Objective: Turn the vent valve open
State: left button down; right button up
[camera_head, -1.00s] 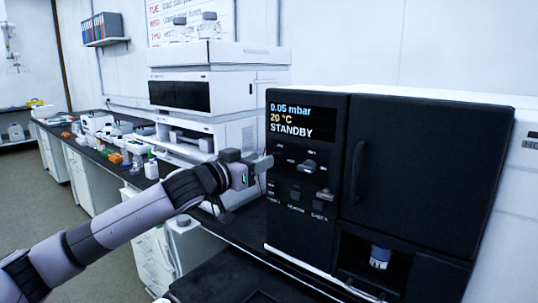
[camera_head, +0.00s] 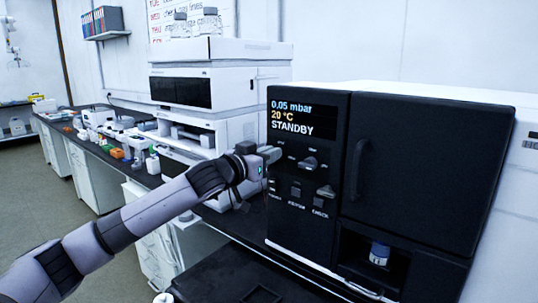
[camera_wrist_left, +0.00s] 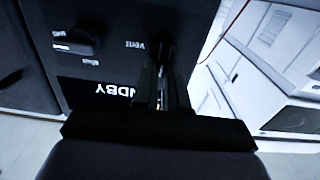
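The black instrument (camera_head: 306,230) has a display reading 0.05 mbar, 20 °C, STANDBY (camera_head: 301,121). My left gripper (camera_head: 271,154) is at the upper left of its control panel, below the display, and covers the spot there. In the left wrist view a dark vent valve knob (camera_wrist_left: 161,47) is by the upside-down VENT label, with the left fingers (camera_wrist_left: 163,88) reaching to it, one on each side. Shadow hides whether they touch or grip it. Another knob (camera_head: 309,163) sits to its right, also in the wrist view (camera_wrist_left: 78,40). My right gripper is not in view.
A lower knob (camera_head: 326,191) and small buttons (camera_head: 296,190) lie close below. The dark door (camera_head: 430,175) has a vertical handle (camera_head: 357,170). A white instrument stack (camera_head: 215,85) stands behind my left arm. The bench (camera_head: 95,150) holds small items.

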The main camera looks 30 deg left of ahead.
pick_arm(q)
jog(key=m+p, duration=0.2)
jog(key=m, duration=0.1)
jog(key=m+p, duration=0.3)
jog(key=d+m+p, duration=0.1)
jog(key=m+p, duration=0.1)
jog(key=m, duration=0.2)
jog(key=shift+d+f, duration=0.1)
jog(key=m, duration=0.1)
jog(key=m+p, duration=0.1)
jog(key=m, duration=0.1)
jog(key=m+p, duration=0.1)
jog(key=shift+d+f, duration=0.15)
jog(key=shift+f, duration=0.15)
jog(key=shift+f+m+p, duration=0.15)
jog(key=shift+m+p, duration=0.25)
jog(key=shift+m, duration=0.6)
jog(key=shift+f+m+p, duration=0.1)
jog(key=shift+m+p, duration=0.3)
jog(key=shift+m, duration=0.6)
